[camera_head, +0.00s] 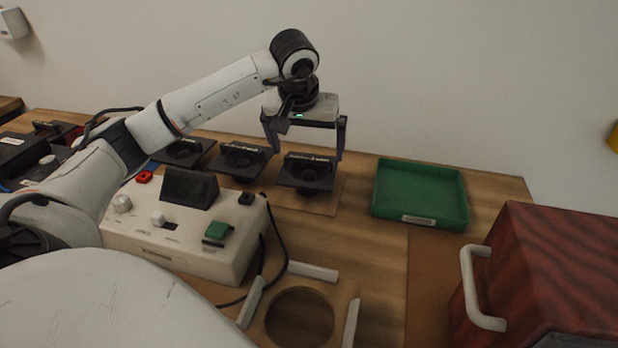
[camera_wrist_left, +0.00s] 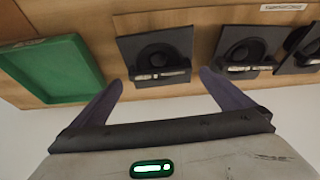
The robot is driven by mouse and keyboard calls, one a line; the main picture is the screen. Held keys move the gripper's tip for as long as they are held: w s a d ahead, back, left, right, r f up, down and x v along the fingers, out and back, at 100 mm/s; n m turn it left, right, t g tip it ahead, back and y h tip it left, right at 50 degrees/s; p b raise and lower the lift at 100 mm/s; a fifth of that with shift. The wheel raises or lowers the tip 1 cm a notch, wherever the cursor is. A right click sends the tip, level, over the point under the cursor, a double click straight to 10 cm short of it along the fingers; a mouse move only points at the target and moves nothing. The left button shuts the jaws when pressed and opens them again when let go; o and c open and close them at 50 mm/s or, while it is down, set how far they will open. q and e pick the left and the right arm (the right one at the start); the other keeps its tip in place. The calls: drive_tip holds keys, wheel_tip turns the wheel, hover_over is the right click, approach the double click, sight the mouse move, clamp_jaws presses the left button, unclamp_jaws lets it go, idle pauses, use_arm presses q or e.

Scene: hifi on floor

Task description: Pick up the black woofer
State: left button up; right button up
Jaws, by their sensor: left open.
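Several black woofers lie in a row on the wooden table. The rightmost woofer (camera_head: 306,173) in the head view is a square black plate with a round cone and a raised handle. Another woofer (camera_head: 241,159) lies to its left, and a further woofer (camera_head: 184,151) lies beyond that. My left gripper (camera_head: 304,154) is open and empty above the rightmost woofer, fingers pointing down. In the left wrist view, that woofer (camera_wrist_left: 156,53) shows between and beyond the two open fingertips, apart from them. My right gripper is not in view.
A green tray (camera_head: 420,192), empty, stands right of the woofers. A white control box (camera_head: 185,235) with knobs and a cable stands in front of them. A round-holed wooden fixture (camera_head: 253,305) and a reddish wooden cabinet (camera_head: 545,270) with a white handle are nearer.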

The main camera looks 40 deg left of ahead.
sight(309, 158)
use_arm(q)
drive_tip(key=x, duration=0.2)
drive_tip(key=shift+w+a+f, duration=0.1)
drive_tip(key=shift+f, duration=0.3)
drive_tip(key=shift+w+f, duration=0.15)
drive_tip(key=shift+f, duration=0.05)
drive_tip(key=c, duration=1.6)
drive_tip(key=shift+a+r, duration=0.1)
drive_tip(key=shift+r, duration=0.05)
drive_tip(key=shift+c, duration=1.2)
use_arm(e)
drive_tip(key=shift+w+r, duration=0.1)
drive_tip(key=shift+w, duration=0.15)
use_arm(q)
drive_tip(key=shift+r, duration=0.1)
wheel_tip(309, 158, up, 11)
drive_tip(key=p, duration=0.2)
drive_tip(key=shift+p, duration=0.3)
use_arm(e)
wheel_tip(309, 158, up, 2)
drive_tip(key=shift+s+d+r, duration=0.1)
